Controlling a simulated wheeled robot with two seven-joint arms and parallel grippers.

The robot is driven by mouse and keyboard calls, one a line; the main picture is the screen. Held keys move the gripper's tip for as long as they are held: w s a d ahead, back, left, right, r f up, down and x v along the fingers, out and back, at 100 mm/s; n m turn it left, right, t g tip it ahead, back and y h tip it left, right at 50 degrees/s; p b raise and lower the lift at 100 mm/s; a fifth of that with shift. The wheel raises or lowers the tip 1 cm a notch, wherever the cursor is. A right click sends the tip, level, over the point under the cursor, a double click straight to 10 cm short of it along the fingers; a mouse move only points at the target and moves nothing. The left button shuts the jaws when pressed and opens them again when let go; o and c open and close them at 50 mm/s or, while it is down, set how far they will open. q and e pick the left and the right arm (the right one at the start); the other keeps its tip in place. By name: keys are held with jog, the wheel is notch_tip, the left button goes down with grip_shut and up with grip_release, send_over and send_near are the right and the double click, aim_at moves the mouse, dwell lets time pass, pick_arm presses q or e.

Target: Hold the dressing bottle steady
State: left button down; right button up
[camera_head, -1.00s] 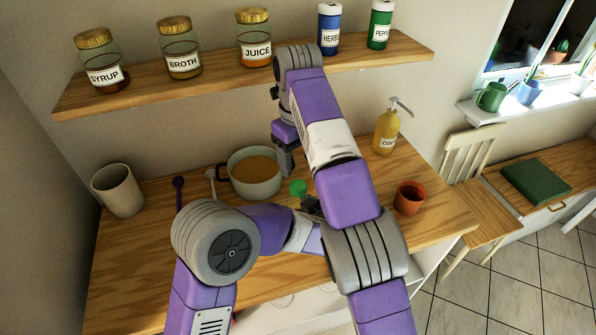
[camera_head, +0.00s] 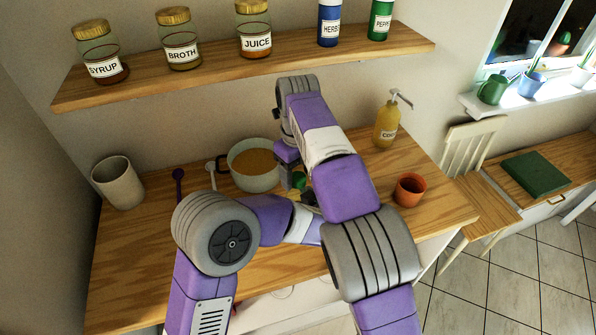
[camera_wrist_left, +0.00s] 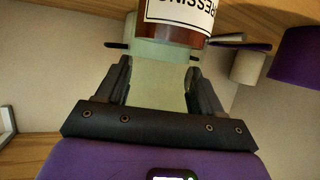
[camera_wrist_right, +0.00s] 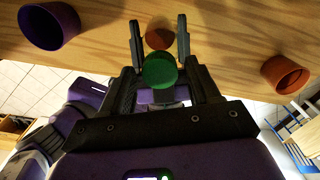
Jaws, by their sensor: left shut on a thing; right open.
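The dressing bottle (camera_wrist_left: 178,32) shows its white label and reddish contents at the top of the left wrist view. My left gripper (camera_wrist_left: 160,68) is shut on it, one finger to each side; the contact itself is not clear. In the head view my right arm hides most of the bottle and my left gripper. A green cap (camera_wrist_right: 158,70) shows in the right wrist view, and a little of it in the head view (camera_head: 299,181). My right gripper (camera_wrist_right: 160,30) is open, its fingers apart on either side of the cap. I cannot tell whether they touch it.
An orange cup (camera_head: 409,190) and a yellow pump bottle (camera_head: 386,125) stand right. A beige cup (camera_head: 118,183) stands far left. A shelf (camera_head: 220,68) with jars is above.

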jog(key=c, duration=1.1)
jog(key=n, duration=1.6)
jog(key=shift+r+n, duration=0.1)
jog(key=shift+n, duration=0.2)
jog(key=n, duration=0.3)
jog(key=shift+n, duration=0.4)
jog(key=n, duration=1.7)
jog(key=shift+n, duration=0.3)
jog(key=n, duration=0.9)
jog(key=shift+n, duration=0.4)
jog(key=n, duration=0.6)
